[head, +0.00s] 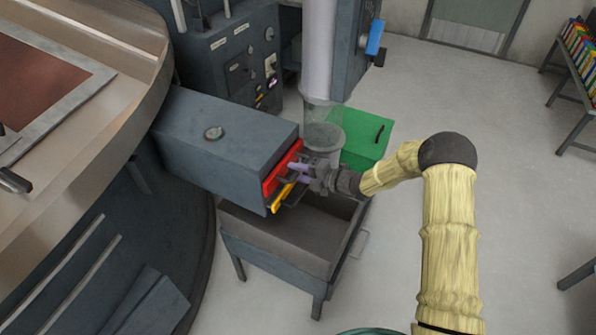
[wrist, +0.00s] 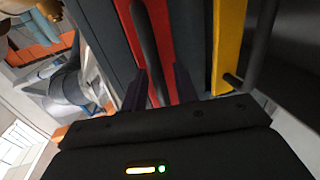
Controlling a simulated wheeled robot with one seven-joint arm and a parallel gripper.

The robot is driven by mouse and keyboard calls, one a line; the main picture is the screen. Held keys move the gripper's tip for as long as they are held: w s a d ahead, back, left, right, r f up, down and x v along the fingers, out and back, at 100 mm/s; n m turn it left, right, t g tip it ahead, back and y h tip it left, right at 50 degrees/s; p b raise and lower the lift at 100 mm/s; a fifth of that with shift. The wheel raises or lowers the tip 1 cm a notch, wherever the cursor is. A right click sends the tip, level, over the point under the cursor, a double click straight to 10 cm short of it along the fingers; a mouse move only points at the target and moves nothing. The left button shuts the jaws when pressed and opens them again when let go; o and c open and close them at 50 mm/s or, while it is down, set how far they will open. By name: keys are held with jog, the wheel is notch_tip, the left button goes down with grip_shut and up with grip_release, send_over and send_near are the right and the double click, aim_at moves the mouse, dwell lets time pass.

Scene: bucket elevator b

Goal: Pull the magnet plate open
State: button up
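A grey box-shaped housing (head: 225,140) has a red plate front (head: 281,168) and a yellow plate front (head: 284,195) at its right end. In the wrist view the red plate (wrist: 178,30) carries a long dark bar handle (wrist: 147,45), and the yellow plate (wrist: 228,45) has its own dark handle (wrist: 262,45). Which plate is the magnet plate is not marked. My gripper (head: 299,171) is at the red front. In the wrist view its fingers (wrist: 160,85) stand apart on either side of the red plate's bar, with some gap visible; the bar's lower end is hidden by the gripper body.
An open grey bin (head: 285,238) on legs stands below the housing. A green box (head: 366,138) and a clear vertical pipe (head: 323,125) are close behind my gripper. A large round vessel (head: 110,110) fills the left. The floor at the right is mostly clear.

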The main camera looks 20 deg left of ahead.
grip_shut()
dwell(0.3)
